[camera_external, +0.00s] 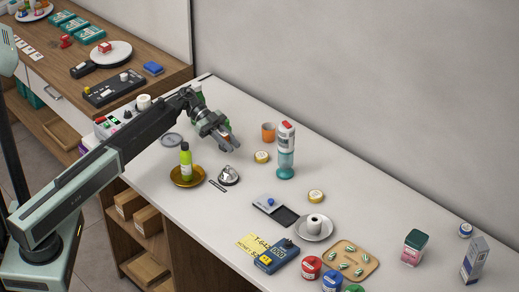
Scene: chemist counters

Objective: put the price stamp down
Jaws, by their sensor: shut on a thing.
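My gripper (233,146) is above the white counter (350,205), near its back left part, with its fingers pointing down to the right. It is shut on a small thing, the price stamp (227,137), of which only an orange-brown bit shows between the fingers. The rest of the stamp is hidden by the gripper, so its shape and tilt are not clear. The stamp appears held above the counter, left of the orange cup (268,132).
A silver bell (229,175) and a green bottle (186,160) on a brown dish (187,183) stand below my gripper in the picture. A teal-based dispenser (286,160) stands to the right. Free counter lies right of the dispenser. A wooden counter (150,62) is behind left.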

